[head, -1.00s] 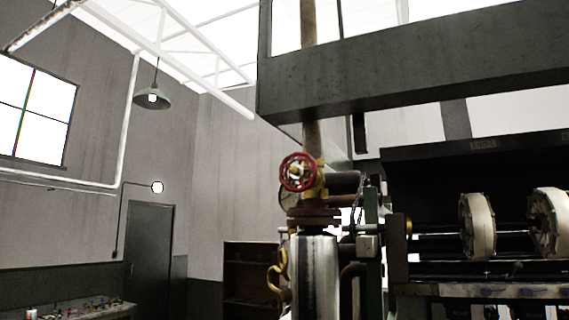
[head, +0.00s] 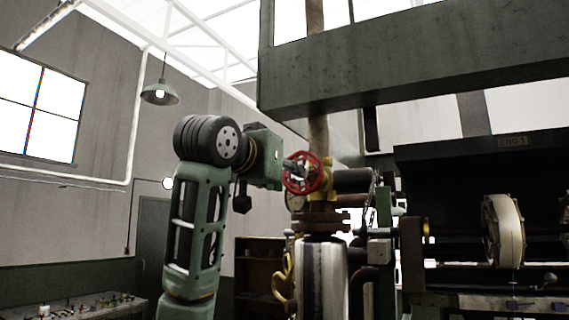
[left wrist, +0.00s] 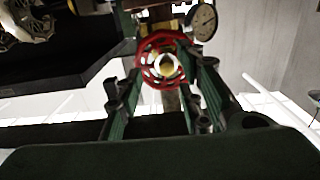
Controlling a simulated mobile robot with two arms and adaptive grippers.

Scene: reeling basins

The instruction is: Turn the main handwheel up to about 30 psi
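The red handwheel (head: 317,180) sits on a brass valve body on a vertical pipe in the head view. It also shows in the left wrist view (left wrist: 146,70), with its pale hub facing me. My left gripper (head: 293,167) is right at the front of the wheel. In the left wrist view my left gripper (left wrist: 166,72) has its fingers spread apart, with the wheel at their far ends. I cannot tell whether they touch the rim. A round pressure gauge (left wrist: 203,22) is just beyond the wheel; its reading is too small to make out. My right gripper is not in view.
Reeling machinery with pale reels (head: 504,229) stands to the right. A dark overhead beam (head: 410,75) runs above the valve. A bench with small fittings (head: 88,305) is at lower left, and a hanging lamp (head: 160,95) is above it. A shelf (head: 258,262) stands behind.

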